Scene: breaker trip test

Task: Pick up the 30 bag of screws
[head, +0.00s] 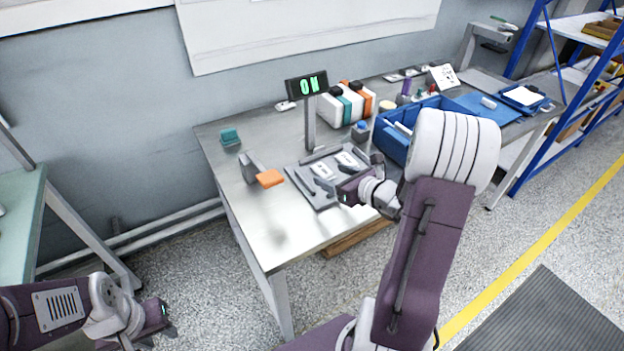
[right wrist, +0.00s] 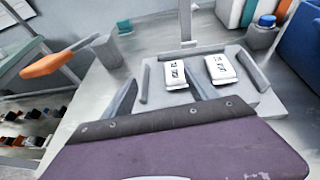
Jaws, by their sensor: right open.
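Two small white bags with dark printed labels lie on a grey tray (head: 325,202) on the workbench. In the head view one is the left bag (head: 322,171) and the other the right bag (head: 348,160). In the right wrist view they are the left bag (right wrist: 175,75) and the right bag (right wrist: 220,69); I cannot read either label surely. My right gripper (right wrist: 163,96) is open and empty, its fingers pointing toward the tray, just short of the left bag. My left gripper (head: 168,322) is low at the left, away from the bench; its jaws are unclear.
A display on a post (head: 306,86) with green characters stands behind the tray. A blue bin (head: 392,143) stands to the right. The bench's front left is clear.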

